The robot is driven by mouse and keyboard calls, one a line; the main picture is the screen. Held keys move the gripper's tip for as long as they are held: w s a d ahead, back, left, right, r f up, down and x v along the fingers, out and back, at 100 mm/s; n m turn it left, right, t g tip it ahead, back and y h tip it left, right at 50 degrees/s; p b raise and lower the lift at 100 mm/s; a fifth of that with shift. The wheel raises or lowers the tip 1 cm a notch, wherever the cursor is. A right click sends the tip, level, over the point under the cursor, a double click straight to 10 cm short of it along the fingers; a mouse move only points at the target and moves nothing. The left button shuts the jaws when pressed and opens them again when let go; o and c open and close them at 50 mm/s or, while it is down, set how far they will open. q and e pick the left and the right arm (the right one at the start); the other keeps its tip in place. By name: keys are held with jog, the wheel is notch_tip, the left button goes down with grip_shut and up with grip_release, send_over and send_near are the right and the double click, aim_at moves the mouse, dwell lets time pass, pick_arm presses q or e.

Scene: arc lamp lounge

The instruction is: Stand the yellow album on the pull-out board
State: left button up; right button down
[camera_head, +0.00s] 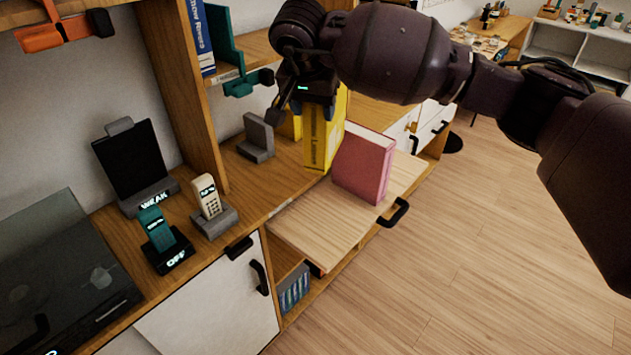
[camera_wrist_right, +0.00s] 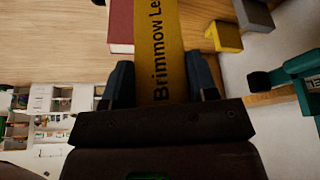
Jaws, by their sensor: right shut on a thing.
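The yellow album (camera_head: 322,138) is upright, its lettered spine facing the front left. My right gripper (camera_head: 314,104) is shut on its upper part from above. In the right wrist view the album (camera_wrist_right: 160,50) lies between the two fingers of the gripper (camera_wrist_right: 160,82), lettering showing. The album's lower end is at the rear edge of the pull-out board (camera_head: 300,233); I cannot tell whether it touches the board or the cabinet top. A pink-red book (camera_head: 364,165) stands on the board just right of the album. It also shows in the wrist view (camera_wrist_right: 120,25). My left gripper is not in view.
A grey bookend (camera_head: 258,138) and a yellow piece (camera_head: 290,126) are left of the album. A cream phone (camera_head: 208,196), a teal phone (camera_head: 156,229) and a dark tablet (camera_head: 133,160) stand on the cabinet. A teal bracket (camera_head: 243,82) hangs near my gripper. The board's front left is bare.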

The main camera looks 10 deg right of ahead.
notch_tip(320, 180, down, 18)
jog(key=b, duration=0.1)
dwell(0.6)
jog(key=shift+f, duration=0.25)
jog(key=shift+c, duration=2)
grip_release()
jog(key=p+v, duration=0.1)
jog(key=v, duration=1.1)
jog(key=shift+s, duration=0.1)
